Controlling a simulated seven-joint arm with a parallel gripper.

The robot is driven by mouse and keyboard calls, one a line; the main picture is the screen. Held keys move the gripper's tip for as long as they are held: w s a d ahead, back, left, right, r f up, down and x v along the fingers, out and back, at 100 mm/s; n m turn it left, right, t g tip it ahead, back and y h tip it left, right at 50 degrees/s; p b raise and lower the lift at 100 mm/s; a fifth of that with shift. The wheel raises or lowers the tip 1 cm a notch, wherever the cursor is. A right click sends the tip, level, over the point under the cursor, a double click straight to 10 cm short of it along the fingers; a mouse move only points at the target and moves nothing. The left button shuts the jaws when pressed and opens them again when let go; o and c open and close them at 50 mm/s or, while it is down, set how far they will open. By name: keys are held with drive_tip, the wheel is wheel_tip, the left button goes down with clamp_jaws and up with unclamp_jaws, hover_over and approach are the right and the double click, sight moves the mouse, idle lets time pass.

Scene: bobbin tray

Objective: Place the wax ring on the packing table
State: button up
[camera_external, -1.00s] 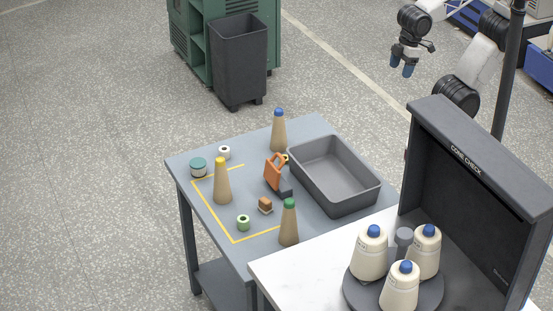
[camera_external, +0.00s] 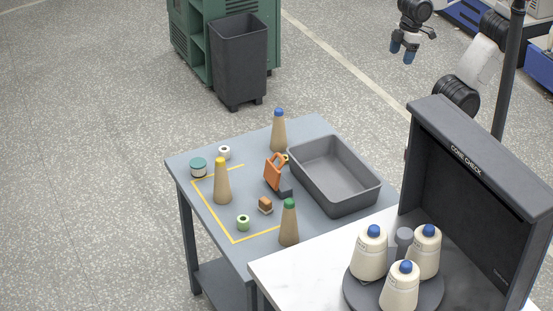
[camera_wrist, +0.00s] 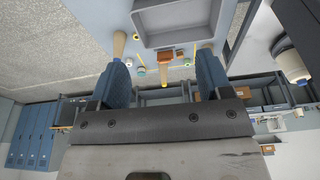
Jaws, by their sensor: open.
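I cannot tell which is the wax ring. My gripper (camera_external: 402,52) is open and empty, in the air beyond the table's right side, apart from everything on it. In the wrist view its blue fingers (camera_wrist: 163,84) are spread wide, with the tabletop and small pieces beyond them.
A grey tray (camera_external: 346,207) stands on the table's right. Tall cones with yellow (camera_external: 222,184), blue (camera_external: 279,133) and green (camera_external: 289,226) tips, a teal-lidded jar (camera_external: 198,168), the orange tool (camera_external: 273,173) and a brown block (camera_external: 265,204) stand around. A dark upright panel (camera_external: 470,190) rises at right.

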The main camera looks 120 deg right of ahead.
drive_tip(key=w+d+r+m+g, duration=0.1)
drive_tip(key=w+d+r+m, duration=0.2)
drive_tip(key=w, duration=0.6)
drive_tip(key=w+d+m, duration=0.4)
drive_tip(key=w, duration=0.6)
drive_tip(key=w+d+f+m+g, duration=0.1)
drive_tip(key=w+d+f+m, duration=0.15)
drive_tip(key=w+d, duration=0.4)
drive_tip(key=w+d+f+m+g, duration=0.1)
drive_tip(key=w+d+m, duration=0.3)
drive_tip(key=w, duration=0.5)
drive_tip(key=shift+n, duration=0.25)
wheel_tip(320, 180, down, 34)
drive_tip(key=shift+f, duration=0.2)
drive_tip(key=shift+f, duration=1.3)
drive_tip(key=shift+w+f, duration=0.1)
drive_tip(key=shift+f, duration=2.5)
